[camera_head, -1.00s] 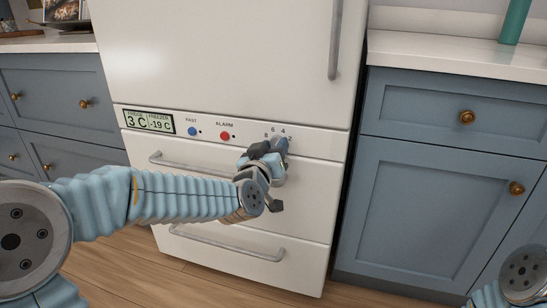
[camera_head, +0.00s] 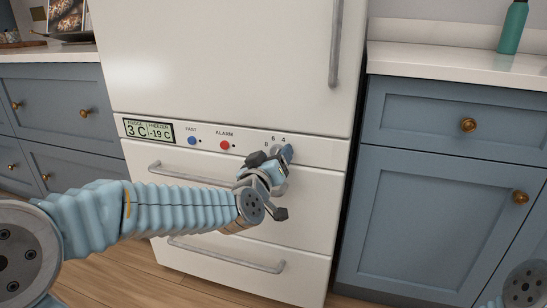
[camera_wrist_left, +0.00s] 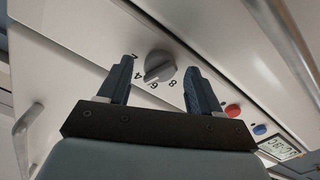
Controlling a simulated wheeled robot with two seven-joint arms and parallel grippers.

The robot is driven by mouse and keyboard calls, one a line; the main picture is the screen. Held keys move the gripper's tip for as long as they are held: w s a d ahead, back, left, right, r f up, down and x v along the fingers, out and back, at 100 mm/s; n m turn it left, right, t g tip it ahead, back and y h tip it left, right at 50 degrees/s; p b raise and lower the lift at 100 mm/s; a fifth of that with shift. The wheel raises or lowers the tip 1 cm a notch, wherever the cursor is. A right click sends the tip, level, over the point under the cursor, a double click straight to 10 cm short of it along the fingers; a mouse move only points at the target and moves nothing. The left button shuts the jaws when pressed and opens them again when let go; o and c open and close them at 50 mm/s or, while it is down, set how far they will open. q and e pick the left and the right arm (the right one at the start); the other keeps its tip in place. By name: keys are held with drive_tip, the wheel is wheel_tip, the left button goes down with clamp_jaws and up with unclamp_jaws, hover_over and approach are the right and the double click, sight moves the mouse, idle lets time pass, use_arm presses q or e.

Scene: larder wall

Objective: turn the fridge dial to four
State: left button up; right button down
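The fridge dial (camera_wrist_left: 160,66) is a grey round knob with a raised ridge, with the numbers 2, 4, 6 and 8 around it. In the left wrist view its ridge points between 4 and 6; I cannot tell exactly where. My left gripper (camera_head: 281,157) is at the right end of the fridge's control panel and hides the dial in the head view. In the left wrist view my left gripper (camera_wrist_left: 159,65) is open, its fingers on either side of the dial with gaps showing. Part of my right arm shows at the lower right; its gripper is out of view.
The control panel also bears a red alarm button (camera_head: 225,145), a blue button (camera_head: 192,140) and a display (camera_head: 149,130). A drawer handle (camera_head: 185,174) runs below the panel. Blue cabinets (camera_head: 440,190) stand right of the fridge (camera_head: 225,65), with a green bottle (camera_head: 512,28) on the counter.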

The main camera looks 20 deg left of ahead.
use_arm(q)
drive_tip(key=s+p, duration=0.1)
drive_tip(key=s, duration=1.2)
drive_tip(key=shift+s+a+p, duration=0.25)
drive_tip(key=shift+s+p, duration=0.05)
drive_tip(key=shift+s, duration=0.1)
drive_tip(key=w+d+f+m+g+h+p, duration=0.25)
drive_tip(key=f+g+p, duration=0.4)
drive_tip(key=f, duration=1.15)
drive_tip(key=s+d+f+g+p, duration=0.1)
drive_tip(key=s+f+g+p, duration=0.1)
drive_tip(key=s+f+g, duration=0.3)
drive_tip(key=s+d+f+g+h+p, duration=0.1)
drive_tip(key=s+f+g, duration=0.4)
drive_tip(key=s+f, duration=0.7)
wheel_tip(320, 180, down, 5)
drive_tip(key=shift+d+r+g+p, duration=0.2)
drive_tip(key=shift+d+g+p, duration=0.15)
drive_tip(key=shift+d+p, duration=0.65)
